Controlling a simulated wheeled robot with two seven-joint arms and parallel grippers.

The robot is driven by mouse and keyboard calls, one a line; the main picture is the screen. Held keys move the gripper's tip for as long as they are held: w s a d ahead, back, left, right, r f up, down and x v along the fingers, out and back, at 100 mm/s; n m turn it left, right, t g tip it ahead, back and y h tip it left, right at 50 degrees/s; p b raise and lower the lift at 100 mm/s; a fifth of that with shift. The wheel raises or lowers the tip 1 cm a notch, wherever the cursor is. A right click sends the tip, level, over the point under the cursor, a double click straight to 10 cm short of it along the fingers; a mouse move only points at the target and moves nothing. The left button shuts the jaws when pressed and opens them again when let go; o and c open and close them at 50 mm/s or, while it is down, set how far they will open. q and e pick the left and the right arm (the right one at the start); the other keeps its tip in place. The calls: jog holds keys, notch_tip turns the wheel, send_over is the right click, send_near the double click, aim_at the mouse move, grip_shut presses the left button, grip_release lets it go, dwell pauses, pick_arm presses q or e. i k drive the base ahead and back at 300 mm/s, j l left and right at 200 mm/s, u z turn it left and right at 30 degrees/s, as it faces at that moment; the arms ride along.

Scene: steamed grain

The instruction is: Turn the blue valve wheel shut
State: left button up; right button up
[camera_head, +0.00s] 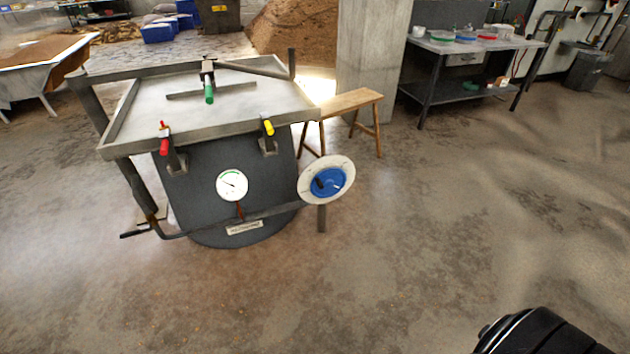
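The blue valve wheel (328,182) sits in front of a round white disc (312,196) at the lower right of the steamer vessel (205,172). It has a dark bar or slot across its middle; how far it is turned I cannot tell. A dark rounded part at the bottom right edge looks like part of my own body. Neither gripper shows in this view, and nothing touches the wheel.
A white pressure gauge (232,185) is left of the wheel. The vessel has a red-handled clamp (164,145) and a yellow-handled clamp (268,128). A wooden bench (352,101) stands behind the wheel. A metal table (470,45) is at the back right. The floor in front is clear.

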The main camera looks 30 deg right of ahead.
aim_at(329, 182)
jog(key=i+l+z, duration=0.1)
jog(key=l, duration=0.3)
jog(key=i+l+z, duration=0.1)
jog(key=l, duration=0.3)
jog(key=i+l+z, duration=0.15)
jog(key=l, duration=0.2)
jog(key=i+l+z, duration=0.1)
jog(key=l, duration=0.25)
jog(key=i+l+z, duration=0.1)
jog(key=i+l, duration=0.15)
jog(key=l, duration=0.1)
